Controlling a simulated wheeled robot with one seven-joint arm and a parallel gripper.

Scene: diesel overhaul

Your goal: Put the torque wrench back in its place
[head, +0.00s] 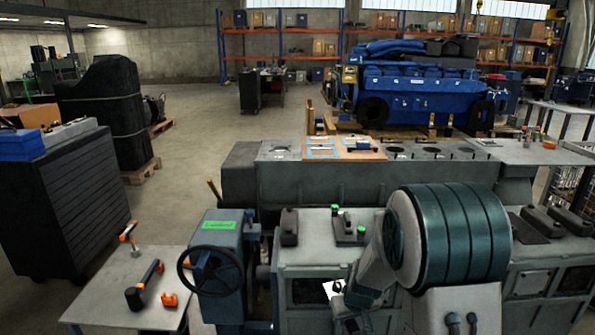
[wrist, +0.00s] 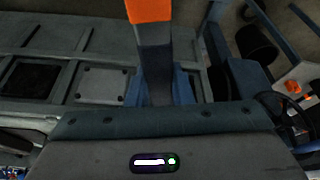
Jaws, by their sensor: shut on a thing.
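In the wrist view, my gripper (wrist: 160,92) is shut on a dark grey bar with an orange end, which I take to be the torque wrench (wrist: 150,45). The bar sticks out away from the gripper body, and its orange end is cut off by the top edge. In the head view my arm covers the lower middle, and I cannot make out the jaws or the wrench there. The wrench's place cannot be told for sure.
A grey side table (head: 110,285) at lower left holds a black and orange tool (head: 146,287) and a small orange item (head: 169,299). A blue machine with a handwheel (head: 211,271) stands beside it. A tan board with blue-outlined patches (head: 340,149) lies on the long grey engine block (head: 290,180).

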